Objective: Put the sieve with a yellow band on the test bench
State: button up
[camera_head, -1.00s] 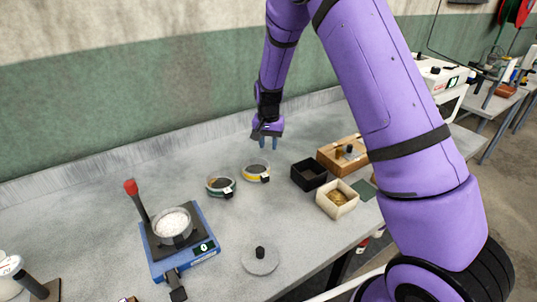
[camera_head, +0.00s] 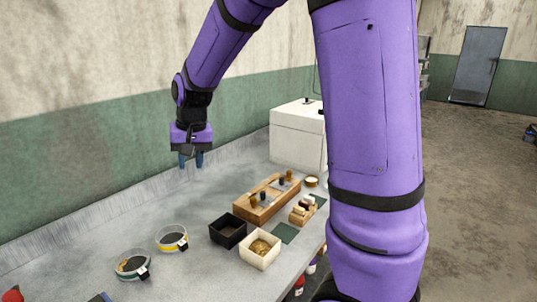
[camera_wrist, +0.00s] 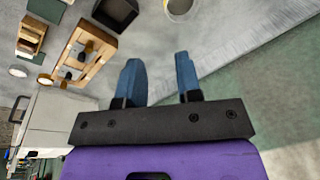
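The sieve with a yellow band (camera_head: 172,239) rests on the grey bench at the lower left in the head view. It has a small black tag on its rim. Part of it shows at the top edge of the wrist view (camera_wrist: 180,8). A similar sieve with a green band (camera_head: 132,265) sits just left and nearer. My gripper (camera_head: 191,161) hangs over the back of the bench, beyond and above the yellow sieve. In the wrist view its blue fingers (camera_wrist: 160,80) stand apart with nothing between them.
Right of the sieves are a black box (camera_head: 228,230), a pale box with grain (camera_head: 260,249) and a wooden rack (camera_head: 265,198). A white machine (camera_head: 297,137) stands at the back right. The wall runs close behind the bench. Open floor lies at the right.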

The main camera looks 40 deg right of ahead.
jog(key=s+r+n+t, duration=0.1)
jog(key=s+r, duration=0.2)
jog(key=s, duration=0.6)
jog(key=s+d+r+n+t, duration=0.1)
jog(key=s+r, duration=0.2)
jog(key=s, duration=0.6)
jog(key=s+r+n+t+h, duration=0.1)
jog(key=s+r, duration=0.3)
jog(key=s, duration=0.5)
jog(key=shift+d+n, duration=0.35)
jog(key=shift+n, duration=0.25)
